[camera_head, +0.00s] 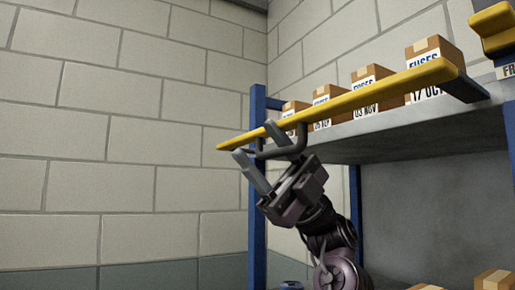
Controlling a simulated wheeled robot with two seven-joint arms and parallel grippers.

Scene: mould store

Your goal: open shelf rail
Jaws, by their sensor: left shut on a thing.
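A yellow shelf rail (365,98) runs slantwise in front of the upper shelf (430,120). Its left end lies past the blue upright, and its right end is near a dark bracket at the shelf. A dark grey handle (301,140) hangs under the rail towards its left end. My left gripper (256,144) reaches up from below, with its fingers at the handle, and is shut on it. The exact contact is partly hidden by the fingers and rail. My right gripper is not in view.
Several cardboard boxes with labels, one marked FUSES (425,73), stand in a row behind the rail. A blue upright (257,220) stands just left of my gripper. More boxes (493,280) show at lower right. A block wall (110,130) fills the left.

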